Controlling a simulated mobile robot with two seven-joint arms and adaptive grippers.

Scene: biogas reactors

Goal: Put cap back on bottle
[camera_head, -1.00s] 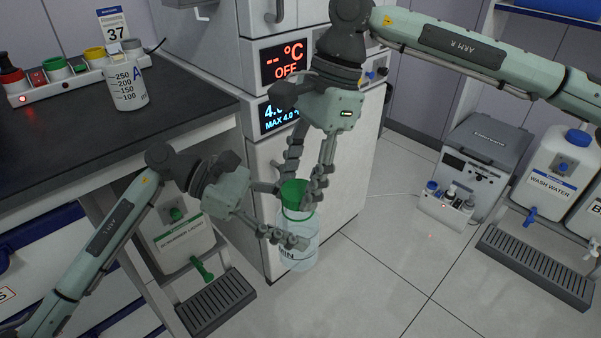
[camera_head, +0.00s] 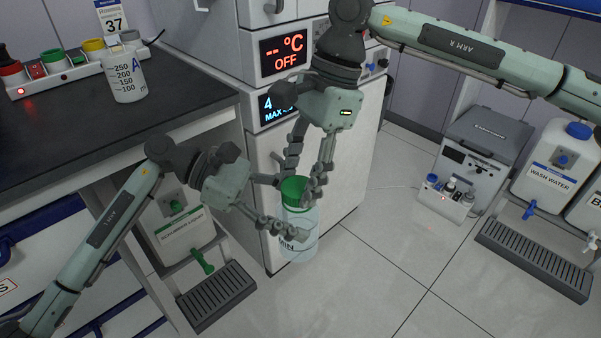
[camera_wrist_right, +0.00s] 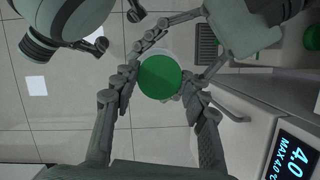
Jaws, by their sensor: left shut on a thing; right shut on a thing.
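A clear bottle (camera_head: 299,240) with dark lettering hangs upright in front of the white cabinet, above the floor. My left gripper (camera_head: 284,210) is shut around the bottle from the left. A green cap (camera_head: 294,189) is at the bottle's mouth. My right gripper (camera_head: 305,180) reaches down from above and is shut on the cap. In the right wrist view the green cap (camera_wrist_right: 160,77) sits between the right fingers, with a pale rim of the bottle showing behind it. Whether the cap is fully seated cannot be told.
The white cabinet (camera_head: 335,170) stands close behind the bottle. A grey device (camera_head: 475,160) and a wash water container (camera_head: 552,165) stand at right. The middle floor is clear.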

